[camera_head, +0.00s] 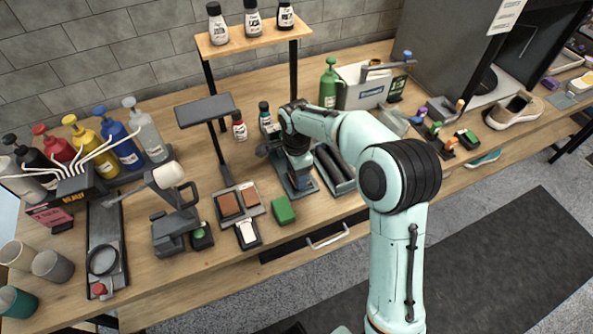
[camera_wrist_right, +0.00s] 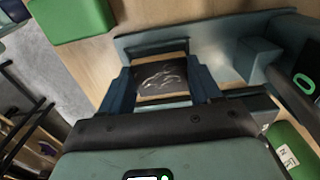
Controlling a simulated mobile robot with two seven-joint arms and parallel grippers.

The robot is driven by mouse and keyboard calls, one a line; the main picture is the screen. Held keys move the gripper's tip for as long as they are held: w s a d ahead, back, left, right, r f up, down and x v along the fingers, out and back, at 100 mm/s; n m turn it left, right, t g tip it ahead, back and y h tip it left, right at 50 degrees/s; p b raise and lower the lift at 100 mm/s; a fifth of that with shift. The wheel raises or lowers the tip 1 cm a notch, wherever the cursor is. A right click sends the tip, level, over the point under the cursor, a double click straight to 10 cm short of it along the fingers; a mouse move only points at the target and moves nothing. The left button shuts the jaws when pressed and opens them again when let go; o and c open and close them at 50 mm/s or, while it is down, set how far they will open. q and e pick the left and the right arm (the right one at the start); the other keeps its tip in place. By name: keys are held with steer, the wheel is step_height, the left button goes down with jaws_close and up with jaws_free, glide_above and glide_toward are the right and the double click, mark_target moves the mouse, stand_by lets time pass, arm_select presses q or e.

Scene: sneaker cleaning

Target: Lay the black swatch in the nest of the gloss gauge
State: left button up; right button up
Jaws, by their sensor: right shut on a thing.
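My right gripper (camera_head: 299,180) points down over a grey-teal device with a flat base (camera_head: 311,187), which I take to be the gloss gauge. In the right wrist view, its two dark blue fingers (camera_wrist_right: 161,88) are shut on the black swatch (camera_wrist_right: 161,75), a dark, shiny piece with a pale streak. The swatch lies between the fingers, over or in the gauge (camera_wrist_right: 160,42); I cannot tell if it rests on the nest floor. In the head view, my gripper hides the swatch and most of the nest. My left gripper is not in view.
A green block (camera_head: 283,210) stands just left of the gauge. A tray (camera_head: 237,188) with brown swatches and a white piece (camera_head: 247,233) lie further left. A dark roller unit (camera_head: 335,168) is close on the right. Small bottles (camera_head: 240,126) stand behind.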

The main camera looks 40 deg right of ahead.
steer(key=shift+f, duration=0.55)
steer(key=shift+r, duration=0.15)
steer(key=shift+r, duration=0.4)
steer(key=shift+p, duration=0.4)
stand_by(1.2)
steer(key=shift+f, duration=0.5)
steer(key=shift+r, duration=0.2)
steer(key=shift+r, duration=0.3)
